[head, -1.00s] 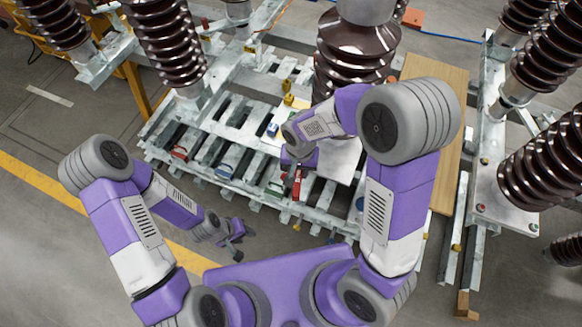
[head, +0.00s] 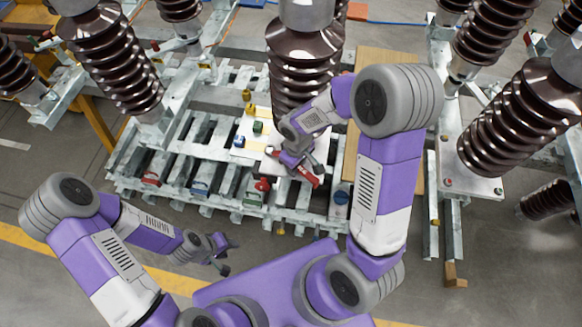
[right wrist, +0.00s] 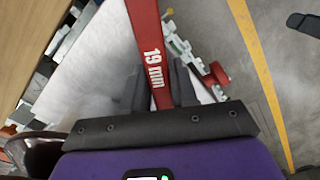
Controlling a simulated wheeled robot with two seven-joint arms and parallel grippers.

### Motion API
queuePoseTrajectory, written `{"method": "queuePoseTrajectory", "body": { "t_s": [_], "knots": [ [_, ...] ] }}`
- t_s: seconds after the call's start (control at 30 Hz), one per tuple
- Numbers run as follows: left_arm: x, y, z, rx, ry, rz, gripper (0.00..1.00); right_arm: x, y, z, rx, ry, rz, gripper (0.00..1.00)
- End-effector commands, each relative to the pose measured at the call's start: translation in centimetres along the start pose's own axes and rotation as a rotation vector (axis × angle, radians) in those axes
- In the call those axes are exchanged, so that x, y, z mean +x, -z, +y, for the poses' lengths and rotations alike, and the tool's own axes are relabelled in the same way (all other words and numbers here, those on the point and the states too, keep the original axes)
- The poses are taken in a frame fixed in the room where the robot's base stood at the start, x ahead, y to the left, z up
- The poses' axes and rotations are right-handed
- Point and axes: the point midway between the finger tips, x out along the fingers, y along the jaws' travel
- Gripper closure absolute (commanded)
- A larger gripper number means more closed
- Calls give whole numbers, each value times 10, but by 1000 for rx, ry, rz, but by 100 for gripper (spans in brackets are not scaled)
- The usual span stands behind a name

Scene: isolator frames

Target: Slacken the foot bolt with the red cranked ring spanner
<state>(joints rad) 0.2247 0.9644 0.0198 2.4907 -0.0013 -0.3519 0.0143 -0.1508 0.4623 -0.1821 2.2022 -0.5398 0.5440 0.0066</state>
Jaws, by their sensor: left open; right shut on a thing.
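The red cranked ring spanner (head: 310,177) is in my right gripper (head: 299,168), over the pale foot plate below the middle brown insulator (head: 305,65). In the right wrist view the spanner (right wrist: 147,30) runs between the two dark fingers (right wrist: 158,88) and its shank reads "19 mm". The spanner's far end is out of that view. I cannot pick out the foot bolt with certainty; the gripper covers part of the plate. My left gripper (head: 222,256) is open and empty, in front of the slatted rack and away from the plate.
The slatted metal rack (head: 185,207) carries several small coloured items, among them a red one (head: 151,179) and a blue one (head: 200,188). A wooden board (head: 385,60) lies right of the middle insulator. More insulators stand left and right. Floor at the front left is free.

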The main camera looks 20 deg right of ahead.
Motion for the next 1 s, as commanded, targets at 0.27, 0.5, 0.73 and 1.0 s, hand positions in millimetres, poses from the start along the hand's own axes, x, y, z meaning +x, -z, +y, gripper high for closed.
{"method": "queuePoseTrajectory", "body": {
  "t_s": [0.27,0.5,0.73,1.0],
  "knots": [
    [0,0,0,0,0,0,57,0,0,0,-6,0,1,100],
    [-11,0,4,0,0,0,57,-15,1,0,-5,0,2,100],
    [-16,-1,6,0,0,0,57,-23,1,0,-4,0,2,100],
    [-9,0,3,0,0,0,57,-20,2,-7,40,0,3,100]
  ]
}}
